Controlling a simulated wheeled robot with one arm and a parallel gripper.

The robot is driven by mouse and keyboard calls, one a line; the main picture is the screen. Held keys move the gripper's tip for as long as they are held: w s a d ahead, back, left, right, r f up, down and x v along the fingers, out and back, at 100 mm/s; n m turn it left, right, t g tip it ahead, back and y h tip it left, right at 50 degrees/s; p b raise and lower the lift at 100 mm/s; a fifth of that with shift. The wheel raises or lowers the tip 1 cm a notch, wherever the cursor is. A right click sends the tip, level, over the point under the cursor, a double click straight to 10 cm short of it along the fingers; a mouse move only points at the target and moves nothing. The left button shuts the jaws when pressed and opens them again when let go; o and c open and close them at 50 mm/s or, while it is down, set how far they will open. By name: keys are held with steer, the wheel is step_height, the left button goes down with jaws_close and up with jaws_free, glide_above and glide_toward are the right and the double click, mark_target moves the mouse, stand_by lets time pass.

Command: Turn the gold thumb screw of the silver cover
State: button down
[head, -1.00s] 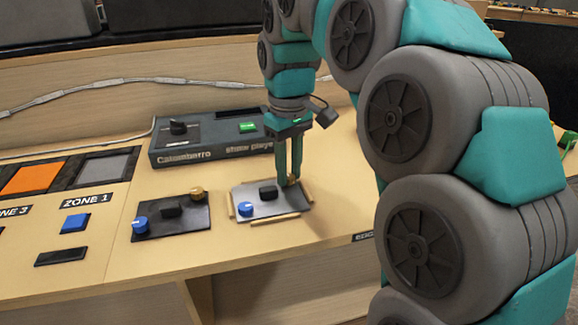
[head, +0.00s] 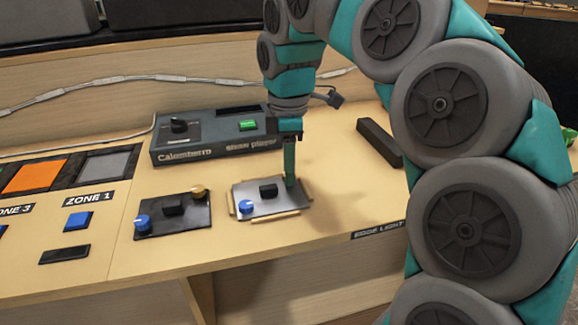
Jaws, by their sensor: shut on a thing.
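The silver cover (head: 268,208) lies flat on the console inside a thin wooden frame. It bears a blue thumb screw (head: 246,207) at its left and a black handle (head: 268,190) in its middle. My gripper (head: 290,181) points straight down at the cover's right end, its fingers low against the plate. It is shut on the gold thumb screw, which the fingers hide in the head view. From this angle the fingers line up one behind the other.
A black cover (head: 172,216) with blue and gold screws lies to the left. The show player box (head: 215,140) stands behind. A dark bar (head: 380,142) lies to the right, beside my arm. A blue button (head: 77,221) is at the left.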

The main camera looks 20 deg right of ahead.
steer(key=n, duration=0.4)
steer(key=shift+f+n, duration=0.1)
steer(key=shift+n, duration=0.3)
stand_by(0.4)
steer(key=c, duration=0.6)
jaws_free()
step_height(320, 180, up, 7)
steer(key=shift+d+f, duration=0.1)
steer(key=shift+d, duration=0.05)
steer(key=shift+r, duration=0.55)
